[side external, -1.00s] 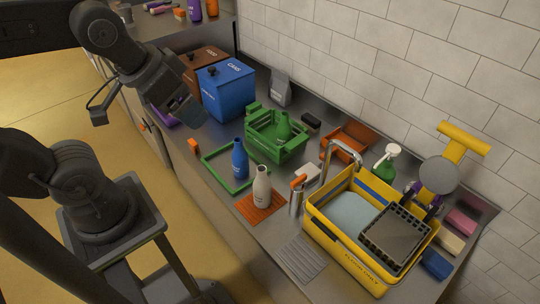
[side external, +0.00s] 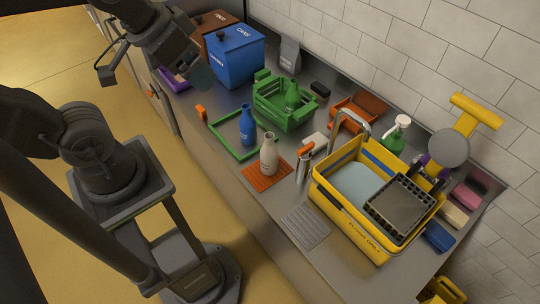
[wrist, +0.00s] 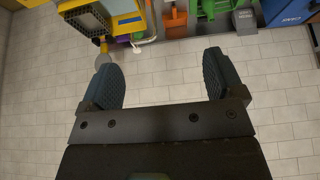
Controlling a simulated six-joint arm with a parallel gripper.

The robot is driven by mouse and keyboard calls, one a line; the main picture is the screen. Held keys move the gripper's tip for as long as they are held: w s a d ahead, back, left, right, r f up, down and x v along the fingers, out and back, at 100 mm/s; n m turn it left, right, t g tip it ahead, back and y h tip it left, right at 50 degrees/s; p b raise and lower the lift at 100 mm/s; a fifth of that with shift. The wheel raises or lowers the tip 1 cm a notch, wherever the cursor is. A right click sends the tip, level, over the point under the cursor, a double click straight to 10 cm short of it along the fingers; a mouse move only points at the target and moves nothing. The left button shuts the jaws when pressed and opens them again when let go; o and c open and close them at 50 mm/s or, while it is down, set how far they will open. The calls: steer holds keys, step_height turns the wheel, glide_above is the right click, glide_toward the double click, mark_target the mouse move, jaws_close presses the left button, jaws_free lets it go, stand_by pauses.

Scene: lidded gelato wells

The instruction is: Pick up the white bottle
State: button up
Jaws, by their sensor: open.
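The white bottle (side external: 268,157) stands upright on an orange mat (side external: 265,175) in the side external view. A blue bottle (side external: 247,128) stands behind it to the left, and a green bottle (side external: 292,97) stands in a green crate (side external: 284,117). My gripper (side external: 203,78) is high at the upper left, in front of the blue bin and well away from the white bottle. In the wrist view its two dark pads (wrist: 160,72) are wide apart with nothing between them. I cannot make out the white bottle in the wrist view.
A green frame (side external: 232,139) lies left of the crate. A blue bin (side external: 236,55) stands behind my gripper. A yellow tub (side external: 345,218) with a dark rack and a faucet (side external: 350,120) are right of the bottle. A tiled wall (side external: 400,50) runs behind the counter.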

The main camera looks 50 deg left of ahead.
steer(key=shift+o, duration=0.4)
steer(key=w+d+f+n+t+h, duration=0.1)
steer(key=w+d+f+n+t, duration=0.15)
steer(key=w+f, duration=0.75)
steer(key=t+y, duration=0.5)
glide_toward(264, 157)
steer(key=shift+n, duration=0.35)
steer(key=x, duration=1.3)
steer(key=shift+w+a+f, duration=0.1)
steer(key=shift+f, duration=0.1)
steer(key=c, duration=1)
steer(key=shift+r, duration=0.1)
